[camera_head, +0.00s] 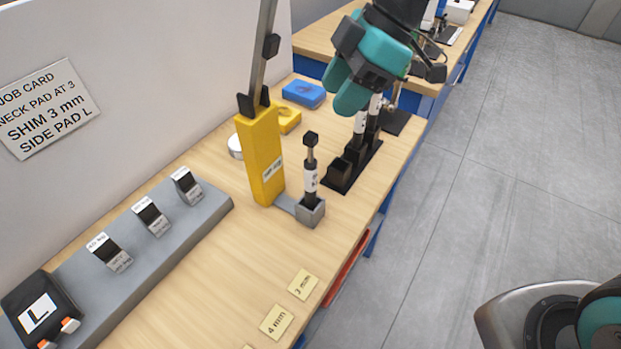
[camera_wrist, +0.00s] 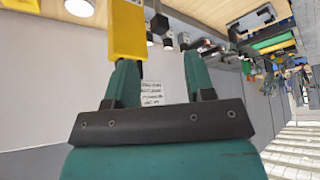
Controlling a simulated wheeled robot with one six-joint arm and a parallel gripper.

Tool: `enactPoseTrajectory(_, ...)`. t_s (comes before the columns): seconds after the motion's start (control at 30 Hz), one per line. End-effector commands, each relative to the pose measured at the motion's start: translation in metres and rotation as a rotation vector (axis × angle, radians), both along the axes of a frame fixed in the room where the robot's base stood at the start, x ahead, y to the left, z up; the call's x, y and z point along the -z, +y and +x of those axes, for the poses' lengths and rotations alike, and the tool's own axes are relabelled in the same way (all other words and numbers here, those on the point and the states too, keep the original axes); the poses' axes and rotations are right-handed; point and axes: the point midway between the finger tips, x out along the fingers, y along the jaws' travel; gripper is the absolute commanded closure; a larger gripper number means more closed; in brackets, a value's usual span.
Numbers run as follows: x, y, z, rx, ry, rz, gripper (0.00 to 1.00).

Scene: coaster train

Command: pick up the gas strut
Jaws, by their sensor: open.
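My gripper (camera_head: 350,92) is open, above and behind the black rack in the head view. In the wrist view my gripper (camera_wrist: 162,78) has its two green fingers apart, with only the wall and a paper sheet showing between them. Gas struts with white labels (camera_head: 359,125) stand upright in the black rack (camera_head: 341,183), their upper parts partly hidden by my gripper. Another strut (camera_head: 310,180), black with a white label, stands upright in a small grey block (camera_head: 311,211) beside the yellow post. I cannot tell contact between fingers and struts.
The tall yellow post (camera_head: 259,158) carries a metal bar slanting upward. Blue (camera_head: 304,94) and yellow (camera_head: 288,119) blocks lie behind it. A grey sloped rail (camera_head: 150,235) holds labelled pads at left.

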Motion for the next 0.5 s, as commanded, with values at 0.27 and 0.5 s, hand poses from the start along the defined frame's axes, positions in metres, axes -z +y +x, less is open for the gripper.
enactPoseTrajectory(0.27,0.043,0.026,-0.004,-0.001,0.002,-0.001,0.51)
enactPoseTrajectory(0.5,0.06,0.031,-0.005,0.0,0.004,-0.002,0.51)
